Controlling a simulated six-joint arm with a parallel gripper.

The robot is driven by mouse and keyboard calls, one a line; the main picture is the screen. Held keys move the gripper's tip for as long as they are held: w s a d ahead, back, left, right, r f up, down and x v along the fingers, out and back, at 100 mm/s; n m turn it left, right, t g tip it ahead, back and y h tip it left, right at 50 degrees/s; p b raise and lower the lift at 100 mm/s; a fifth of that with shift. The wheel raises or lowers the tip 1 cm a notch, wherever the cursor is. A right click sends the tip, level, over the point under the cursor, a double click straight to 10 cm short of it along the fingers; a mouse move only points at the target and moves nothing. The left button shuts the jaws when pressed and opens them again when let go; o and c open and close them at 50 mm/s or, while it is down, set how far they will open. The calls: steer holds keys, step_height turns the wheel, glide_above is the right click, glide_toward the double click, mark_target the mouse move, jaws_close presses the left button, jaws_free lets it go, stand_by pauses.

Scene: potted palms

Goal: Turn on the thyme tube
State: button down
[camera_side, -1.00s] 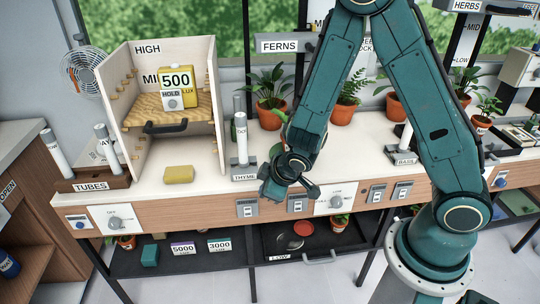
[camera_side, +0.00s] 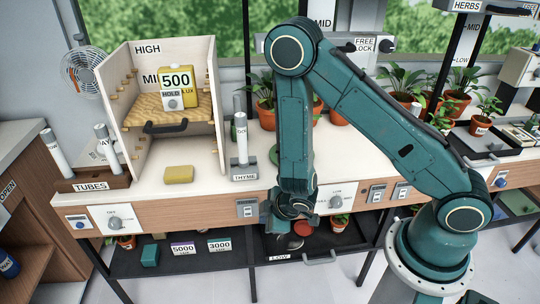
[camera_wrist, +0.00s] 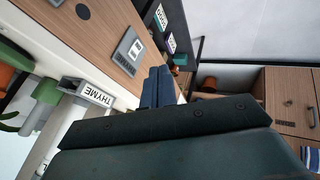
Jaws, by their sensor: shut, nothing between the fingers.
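The pale thyme tube (camera_side: 240,128) stands upright in a grey holder labelled THYME (camera_side: 244,170) on the bench. The THYME label also shows in the wrist view (camera_wrist: 93,93). A grey switch plate (camera_side: 247,208) is on the wooden bench front below the holder. A switch plate is also close by in the wrist view (camera_wrist: 130,52). My gripper (camera_side: 274,218) is low at the bench front, right of that plate and apart from it. Its blue fingers (camera_wrist: 158,87) are together and empty. My arm hides part of the bench front to the right.
A yellow sponge (camera_side: 179,174) lies on the bench, left of the holder. A wooden shelf box (camera_side: 137,105) holds a 500 LUX block (camera_side: 175,88). Potted plants (camera_side: 400,90) stand at the right. A lower shelf (camera_side: 165,270) is under the bench.

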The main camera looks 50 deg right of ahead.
mark_target(251, 214)
steer(key=shift+w+f, duration=0.1)
steer(key=shift+f, duration=0.05)
steer(key=shift+w+d+f, duration=0.55)
steer(key=shift+w+f, duration=0.85)
steer(key=shift+w+d+f, duration=0.6)
steer(key=shift+w+f, duration=0.75)
steer(key=shift+f, duration=0.05)
steer(key=shift+w+d+f, duration=0.55)
steer(key=shift+w+f, duration=0.85)
steer(key=shift+w+d+f, duration=0.1)
steer(key=shift+w+d, duration=0.05)
steer(key=shift+d, duration=0.05)
steer(key=shift+r, duration=0.2)
